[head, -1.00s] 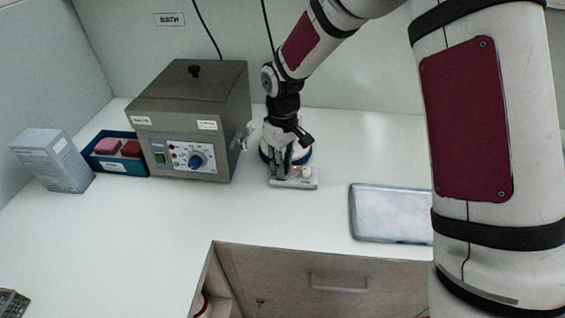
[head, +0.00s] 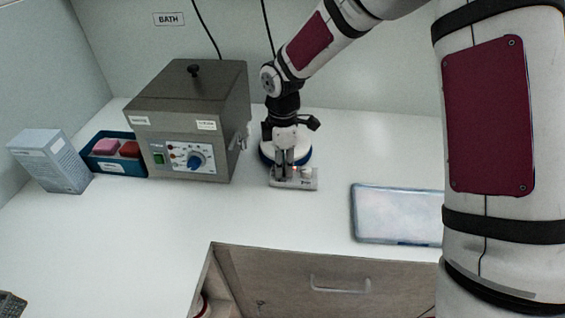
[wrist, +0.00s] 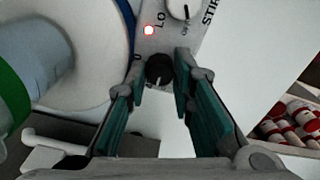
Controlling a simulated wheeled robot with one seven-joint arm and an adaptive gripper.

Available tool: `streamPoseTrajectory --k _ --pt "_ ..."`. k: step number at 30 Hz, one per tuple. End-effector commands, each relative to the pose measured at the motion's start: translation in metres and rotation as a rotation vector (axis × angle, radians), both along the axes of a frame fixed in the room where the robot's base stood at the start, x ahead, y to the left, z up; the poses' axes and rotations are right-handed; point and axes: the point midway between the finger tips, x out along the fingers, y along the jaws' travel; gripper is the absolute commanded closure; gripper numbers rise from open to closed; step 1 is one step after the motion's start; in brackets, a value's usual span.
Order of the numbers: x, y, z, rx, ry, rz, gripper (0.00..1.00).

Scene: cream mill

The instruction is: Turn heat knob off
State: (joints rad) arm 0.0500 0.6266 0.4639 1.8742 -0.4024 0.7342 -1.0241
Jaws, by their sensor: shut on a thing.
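The hotplate stirrer (head: 309,185) stands on the white counter, right of the grey bath. It has a pale front panel and a round white top with a blue rim. My gripper (wrist: 161,78) points down at the panel and is shut on the dark knob, one finger on each side. In the head view, my gripper (head: 282,174) hides this knob.
The grey bath (head: 190,110) with a blue dial is to the left. Beyond it are a blue bin (head: 118,166) with pink and red blocks and a pale box (head: 52,162). A flat pale tray (head: 397,214) lies to the right. The counter front is clear.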

Motion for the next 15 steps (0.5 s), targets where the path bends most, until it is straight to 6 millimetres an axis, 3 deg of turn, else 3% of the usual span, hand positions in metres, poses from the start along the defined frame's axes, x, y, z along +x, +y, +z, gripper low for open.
streamPoseTrajectory --k 15 --pt "0.0000 0.0002 0.0002 0.001 -0.001 0.397 1.00"
